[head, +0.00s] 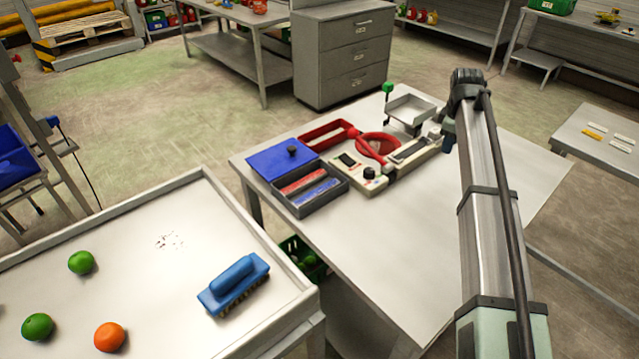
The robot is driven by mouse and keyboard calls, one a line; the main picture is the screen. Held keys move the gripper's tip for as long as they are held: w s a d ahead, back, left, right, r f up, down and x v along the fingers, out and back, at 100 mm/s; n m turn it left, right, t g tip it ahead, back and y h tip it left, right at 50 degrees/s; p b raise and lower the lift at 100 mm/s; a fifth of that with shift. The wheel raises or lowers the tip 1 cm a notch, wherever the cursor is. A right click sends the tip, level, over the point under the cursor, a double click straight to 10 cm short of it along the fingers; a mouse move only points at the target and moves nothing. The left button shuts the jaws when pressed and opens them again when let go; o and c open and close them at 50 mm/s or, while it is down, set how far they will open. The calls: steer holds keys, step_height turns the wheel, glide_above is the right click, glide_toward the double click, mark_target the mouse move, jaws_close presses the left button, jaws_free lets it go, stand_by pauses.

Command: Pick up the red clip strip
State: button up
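The red clip strip (304,183) lies in a small dark grey box (318,206) on the white table, left of the clipper machine. A blue clip strip (316,193) lies beside it in the same box, on the near side. The box's blue lid (272,160) with a black knob is off to the back left, leaving both strips exposed. My arm rises at the right of the head view and bends at a joint behind the machine. My gripper's fingers cannot be made out; they seem hidden behind the arm.
The cream clipper machine (357,177) with a red handle stands right of the box. A red open tray (325,132) and a raised metal tray (410,108) are behind. The table's front (400,260) is clear.

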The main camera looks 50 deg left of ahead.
mark_target(304, 181)
steer(key=s+a+n, duration=0.2)
steer(key=s+a, duration=0.2)
steer(key=s, duration=0.1)
steer(key=s+a+r+n, duration=0.1)
steer(key=s+a+n, duration=0.1)
steer(key=s+a, duration=0.2)
steer(key=s+a+r+n+g, duration=0.1)
steer(key=s+a+n, duration=0.1)
steer(key=s+a, duration=0.3)
steer(key=shift+s+n, duration=0.4)
steer(key=shift+s, duration=0.4)
steer(key=s+a+r+n, duration=0.1)
steer(key=s+a+n, duration=0.2)
steer(key=s, duration=0.4)
steer(key=s+a+r+n+g, duration=0.1)
steer(key=s+a+n, duration=0.15)
steer(key=s, duration=0.35)
steer(key=s+a+r+n, duration=0.1)
steer(key=s+a+n, duration=0.25)
steer(key=s, duration=0.35)
steer(key=shift+m+h, duration=0.3)
steer(key=shift+h, duration=0.1)
steer(key=f, duration=1.4)
steer(key=shift+a, duration=0.25)
steer(key=shift+c, duration=0.4)
jaws_close()
